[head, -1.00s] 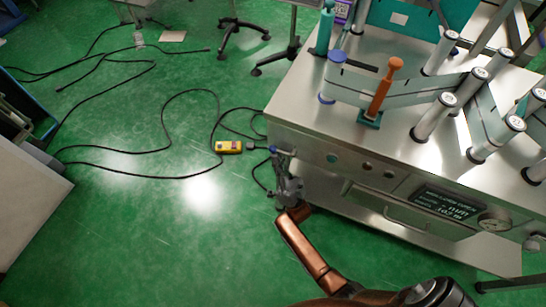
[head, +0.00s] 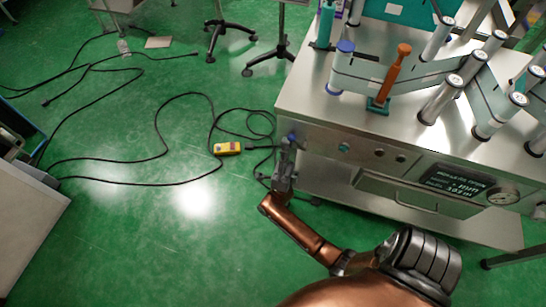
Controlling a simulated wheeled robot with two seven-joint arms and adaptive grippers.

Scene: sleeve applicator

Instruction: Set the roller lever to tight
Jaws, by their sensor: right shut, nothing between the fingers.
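The lever with an orange handle (head: 393,75) stands on a teal base on the steel machine top, its upper end leaning to the right. It is beside a web strip that runs between rollers (head: 443,97). My right gripper (head: 287,148) is at the machine's front left corner, beside its front panel and well left of and below the lever. It is shut and empty. Whether it touches the panel I cannot tell. My left gripper is not in view.
The steel machine (head: 325,110) has knobs, a dark display (head: 459,182) and a round gauge (head: 503,195) on its front. A yellow pendant (head: 227,148) and black cables lie on the green floor. A white-topped cabinet (head: 28,212) is at the left.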

